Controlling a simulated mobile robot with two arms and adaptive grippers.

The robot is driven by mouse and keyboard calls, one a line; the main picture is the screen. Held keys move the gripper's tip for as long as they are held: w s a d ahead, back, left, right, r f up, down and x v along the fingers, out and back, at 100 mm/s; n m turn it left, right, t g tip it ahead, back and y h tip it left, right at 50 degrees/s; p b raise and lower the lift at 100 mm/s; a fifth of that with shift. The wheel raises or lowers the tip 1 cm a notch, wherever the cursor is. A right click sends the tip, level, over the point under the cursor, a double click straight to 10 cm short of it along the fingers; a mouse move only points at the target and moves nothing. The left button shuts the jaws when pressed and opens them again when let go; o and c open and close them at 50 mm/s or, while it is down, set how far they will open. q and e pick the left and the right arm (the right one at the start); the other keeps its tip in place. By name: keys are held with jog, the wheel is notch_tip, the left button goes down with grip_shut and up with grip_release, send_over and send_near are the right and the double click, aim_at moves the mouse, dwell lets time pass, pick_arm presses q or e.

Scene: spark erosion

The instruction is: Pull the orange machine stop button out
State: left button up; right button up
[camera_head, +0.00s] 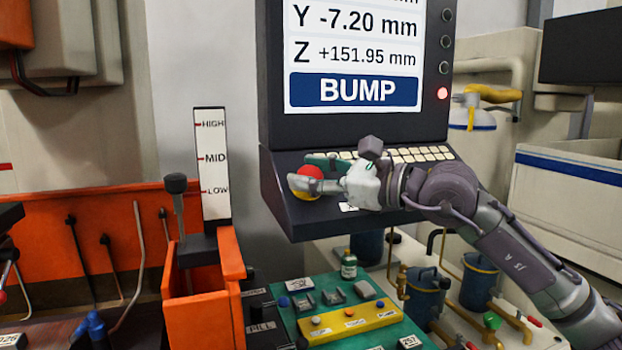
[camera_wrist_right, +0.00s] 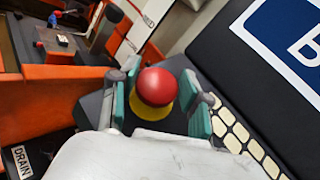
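The stop button is a red round mushroom head (camera_head: 309,172) on the left end of the dark console's sloped panel. In the right wrist view the red head (camera_wrist_right: 156,87) sits on a yellow collar (camera_wrist_right: 150,110). It looks red rather than orange. My right gripper (camera_head: 313,174) is at the button, with one finger on each side of it. In the right wrist view the fingers stand apart, with a visible gap on the right side of the head. Contact on the left side is hard to tell. My left gripper is not in view.
The console (camera_head: 300,225) has pale keys beside the button and a screen (camera_head: 352,55) above reading BUMP. An orange lever box (camera_head: 195,300) with a HIGH/MID/LOW scale (camera_head: 212,165) stands to the left. Below is a green panel (camera_head: 285,320) with a yellow button strip (camera_head: 350,322).

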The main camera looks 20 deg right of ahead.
jog(key=shift+o, duration=1.2)
jog(key=shift+s, duration=0.1)
jog(key=shift+f, duration=0.1)
jog(key=v, duration=1.2)
